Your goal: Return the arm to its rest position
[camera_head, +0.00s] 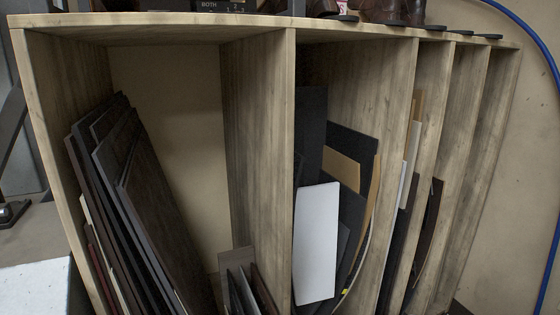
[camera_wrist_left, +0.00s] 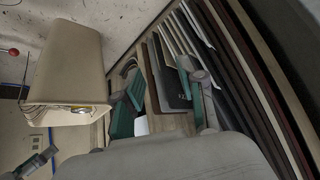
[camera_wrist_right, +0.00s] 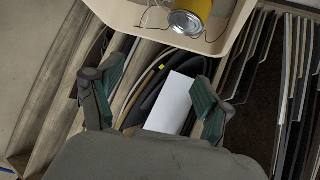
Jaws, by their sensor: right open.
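My right gripper (camera_wrist_right: 155,104) shows in the right wrist view with its two green-padded fingers spread wide and nothing held between them. A white sheet (camera_wrist_right: 169,103) and dark curved sheets stand behind the gap between these fingers. My left gripper (camera_wrist_left: 158,104) shows in the left wrist view with its fingers apart. Dark and brown sheets (camera_wrist_left: 172,82) stand behind that gap, and I see nothing gripped. Neither gripper shows in the head view.
A wooden shelf (camera_head: 258,160) with upright dividers holds leaning dark boards (camera_head: 150,190) and a white sheet (camera_head: 316,243). Shoes stand on its top. A beige bin (camera_wrist_right: 232,28) with a yellow can (camera_wrist_right: 190,18) is close above my right fingers. A beige box (camera_wrist_left: 66,62) is left of my left gripper.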

